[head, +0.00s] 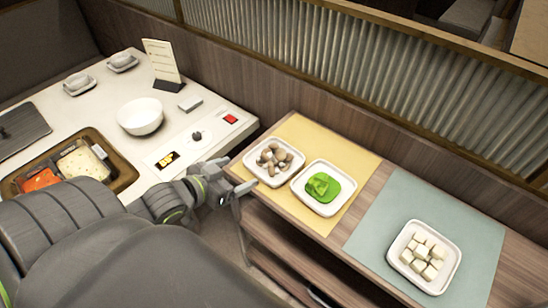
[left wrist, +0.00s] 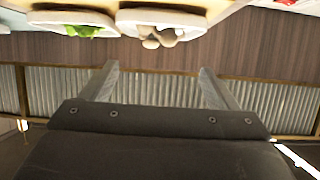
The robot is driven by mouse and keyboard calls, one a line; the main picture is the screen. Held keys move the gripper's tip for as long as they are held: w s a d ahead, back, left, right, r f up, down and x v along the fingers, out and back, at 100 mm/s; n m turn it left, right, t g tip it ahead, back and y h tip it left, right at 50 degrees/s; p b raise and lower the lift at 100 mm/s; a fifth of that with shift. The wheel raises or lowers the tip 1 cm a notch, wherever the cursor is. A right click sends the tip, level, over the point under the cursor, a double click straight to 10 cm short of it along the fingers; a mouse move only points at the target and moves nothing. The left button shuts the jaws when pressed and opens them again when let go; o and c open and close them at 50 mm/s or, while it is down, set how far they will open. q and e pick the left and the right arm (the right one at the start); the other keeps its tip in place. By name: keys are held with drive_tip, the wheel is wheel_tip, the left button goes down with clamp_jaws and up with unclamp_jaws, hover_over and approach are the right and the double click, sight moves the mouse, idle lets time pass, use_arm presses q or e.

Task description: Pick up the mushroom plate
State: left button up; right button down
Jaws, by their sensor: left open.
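The mushroom plate (head: 261,176) is a white square dish holding several brown and pale mushrooms (head: 275,157). It sits on the left part of a yellow mat. In the left wrist view the plate (left wrist: 160,19) shows at the top, beyond the fingertips, partly cut off by the frame. My left gripper (head: 236,183) is open and empty, just left of the plate in the head view, apart from it as far as I can tell. Its two fingers (left wrist: 156,76) are spread wide in the left wrist view. My right gripper is not in view.
A plate of green leaves (head: 321,204) stands close right of the mushroom plate on the yellow mat (head: 345,165). A tofu plate (head: 446,282) is on a blue mat (head: 420,205). A white bowl (head: 140,116) and hotpot (head: 125,172) are left. A wooden partition (head: 400,125) rises behind.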

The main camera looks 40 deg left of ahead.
use_arm(q)
approach(283, 151)
drive_tip(key=shift+x, duration=1.15)
drive_tip(key=shift+w+d+f, duration=0.1)
drive_tip(key=shift+w+f, duration=0.15)
drive_tip(key=shift+w, duration=0.45)
drive_tip(key=shift+p+x, duration=0.5)
drive_tip(key=shift+x, duration=1.5)
drive_tip(key=shift+f, duration=0.1)
drive_tip(key=shift+s, duration=0.1)
drive_tip(key=c, duration=0.9)
